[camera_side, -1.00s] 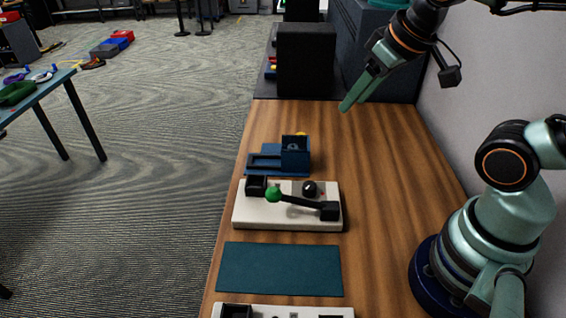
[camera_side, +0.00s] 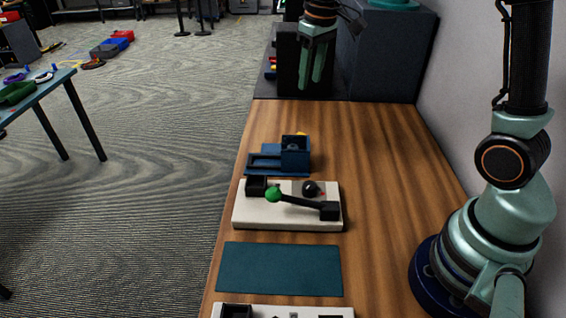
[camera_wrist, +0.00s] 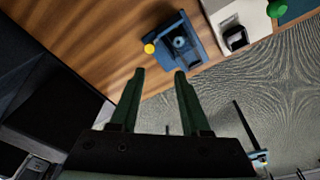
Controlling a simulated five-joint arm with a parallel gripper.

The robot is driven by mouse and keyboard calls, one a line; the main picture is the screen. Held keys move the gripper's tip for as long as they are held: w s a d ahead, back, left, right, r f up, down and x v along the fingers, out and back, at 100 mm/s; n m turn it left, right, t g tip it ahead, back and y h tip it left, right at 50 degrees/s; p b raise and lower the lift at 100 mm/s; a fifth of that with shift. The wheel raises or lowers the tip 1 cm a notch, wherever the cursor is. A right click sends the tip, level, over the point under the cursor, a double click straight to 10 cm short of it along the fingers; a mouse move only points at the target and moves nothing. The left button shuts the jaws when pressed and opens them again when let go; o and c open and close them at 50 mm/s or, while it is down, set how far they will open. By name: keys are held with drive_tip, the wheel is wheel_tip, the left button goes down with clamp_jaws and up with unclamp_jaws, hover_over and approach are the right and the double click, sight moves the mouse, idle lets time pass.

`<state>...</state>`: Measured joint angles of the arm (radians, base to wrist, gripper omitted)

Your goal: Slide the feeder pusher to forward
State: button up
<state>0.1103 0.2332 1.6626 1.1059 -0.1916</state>
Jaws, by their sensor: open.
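The blue feeder (camera_side: 264,160) stands on the wooden table beyond the white lever unit. Its raised block (camera_side: 295,152) is at the right end, and a small yellow part (camera_side: 301,134) shows behind it. In the wrist view the feeder (camera_wrist: 188,42) is near the top, with a yellow round knob (camera_wrist: 149,48) on its left side. Which part is the pusher, I cannot tell for sure. My gripper (camera_side: 311,86) is open and empty, pointing down, high above the far end of the table. In the wrist view my fingers (camera_wrist: 158,74) are apart and below the feeder, not touching it.
A white unit (camera_side: 245,215) with a green-knobbed lever (camera_side: 273,194) stands nearer than the feeder. A teal mat (camera_side: 280,269) and another white unit (camera_side: 285,311) follow. A dark cabinet (camera_side: 385,55) and black panel (camera_side: 290,70) stand at the far end.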

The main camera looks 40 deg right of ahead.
drive_tip(key=shift+g, duration=0.8)
drive_tip(key=w+d+f, duration=0.1)
drive_tip(key=f, duration=0.5)
drive_tip(key=w+f, duration=0.2)
drive_tip(key=f, duration=0.4)
drive_tip(key=w+d+f, duration=0.1)
drive_tip(key=w+f, duration=0.1)
drive_tip(key=f, duration=0.5)
drive_tip(key=shift+d, duration=0.35)
clamp_jaws()
drive_tip(key=shift+r, duration=0.1)
